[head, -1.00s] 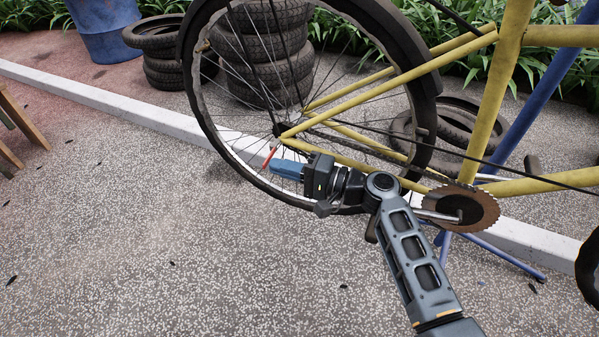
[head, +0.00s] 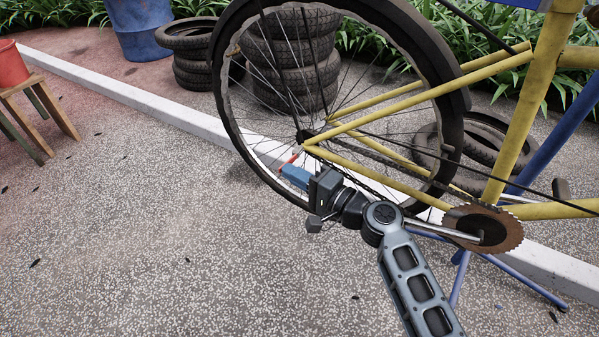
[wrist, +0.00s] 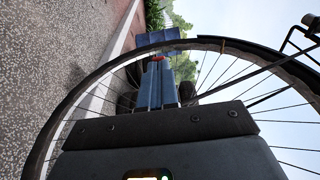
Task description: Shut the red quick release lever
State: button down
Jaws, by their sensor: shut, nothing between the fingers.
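The red quick release lever (head: 289,160) sits at the rear wheel's hub (head: 305,137) in the head view, slanting down and left from it. My gripper (head: 283,171) is shut, its blue fingers just below the lever's lower end. They look close to or touching the lever, but I cannot tell which. Most of the lever is hidden there.
The yellow bicycle frame (head: 420,91) and chainring (head: 485,229) lie close right of my arm. Spokes and the tyre (head: 225,85) surround the hub. Stacked tyres (head: 292,60) and a blue barrel (head: 142,28) stand behind. A wooden stool (head: 50,115) stands left; paving below is clear.

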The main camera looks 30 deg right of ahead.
jog(key=w+a+m+h, duration=0.1)
jog(key=h, duration=0.1)
jog(key=w+a+m+t+h, duration=0.1)
jog(key=m+h, duration=0.1)
jog(key=h, duration=0.1)
jog(key=shift+w+a+t, duration=0.1)
jog(key=shift+a+t, duration=0.1)
jog(key=shift+t, duration=0.1)
jog(key=w+m+h+p, duration=0.1)
jog(key=m+h+p, duration=0.1)
jog(key=h+p, duration=0.1)
jog(key=w+m+h+p, duration=0.1)
jog(key=m+h+p, duration=0.1)
jog(key=h+p, duration=0.1)
jog(key=w+a+m+g+h+p, duration=0.1)
jog(key=w+m+h+p, duration=0.1)
jog(key=h+p, duration=0.1)
jog(key=shift+a, duration=0.1)
jog(key=shift+s, duration=0.1)
